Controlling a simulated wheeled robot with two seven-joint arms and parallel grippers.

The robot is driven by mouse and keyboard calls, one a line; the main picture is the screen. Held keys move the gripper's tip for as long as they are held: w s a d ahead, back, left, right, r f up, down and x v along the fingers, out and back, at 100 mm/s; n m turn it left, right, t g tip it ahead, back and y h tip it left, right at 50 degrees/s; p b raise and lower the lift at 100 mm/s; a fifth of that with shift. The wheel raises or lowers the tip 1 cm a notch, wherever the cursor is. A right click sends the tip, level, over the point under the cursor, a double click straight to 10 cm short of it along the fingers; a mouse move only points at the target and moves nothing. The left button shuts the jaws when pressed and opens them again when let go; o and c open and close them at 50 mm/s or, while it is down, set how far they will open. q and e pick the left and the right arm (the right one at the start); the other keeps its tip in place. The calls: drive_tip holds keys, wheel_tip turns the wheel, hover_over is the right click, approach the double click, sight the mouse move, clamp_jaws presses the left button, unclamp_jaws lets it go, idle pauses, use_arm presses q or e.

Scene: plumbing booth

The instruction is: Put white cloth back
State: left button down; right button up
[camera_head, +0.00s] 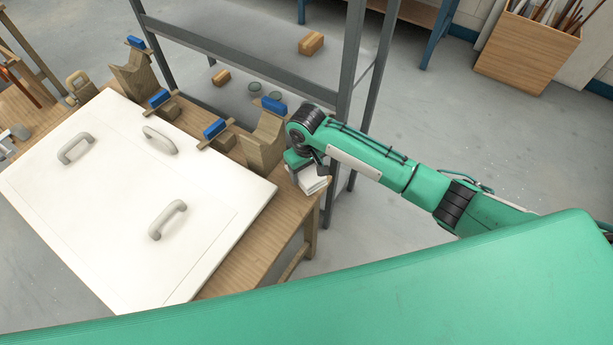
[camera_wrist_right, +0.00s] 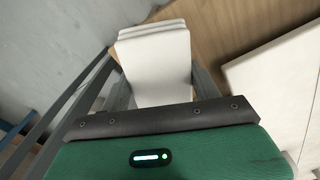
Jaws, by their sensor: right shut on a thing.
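The white cloth (camera_head: 313,180) is a folded stack at the right corner of the wooden table (camera_head: 236,270). It also shows in the right wrist view (camera_wrist_right: 157,62), between my gripper's two fingers. My right gripper (camera_head: 304,170) is shut on the cloth, at the table's edge. In the right wrist view the fingers (camera_wrist_right: 163,88) flank the cloth on both sides. I cannot tell whether the cloth rests on the tabletop or is held just above it. My left gripper is not in view.
A large white panel (camera_head: 120,210) with grey handles covers most of the table. Wooden blocks with blue tops (camera_head: 274,106) stand along the far edge. A grey metal frame (camera_head: 347,75) rises behind. A wooden crate (camera_head: 525,55) stands at the top right.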

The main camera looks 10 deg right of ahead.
sight(306, 178)
drive_tip(key=shift+f, duration=2.2)
drive_tip(key=o, duration=0.9)
drive_tip(key=shift+f, duration=0.15)
wheel_tip(306, 178, up, 12)
drive_tip(key=shift+r+b, duration=0.15)
drive_tip(key=shift+b, duration=0.2)
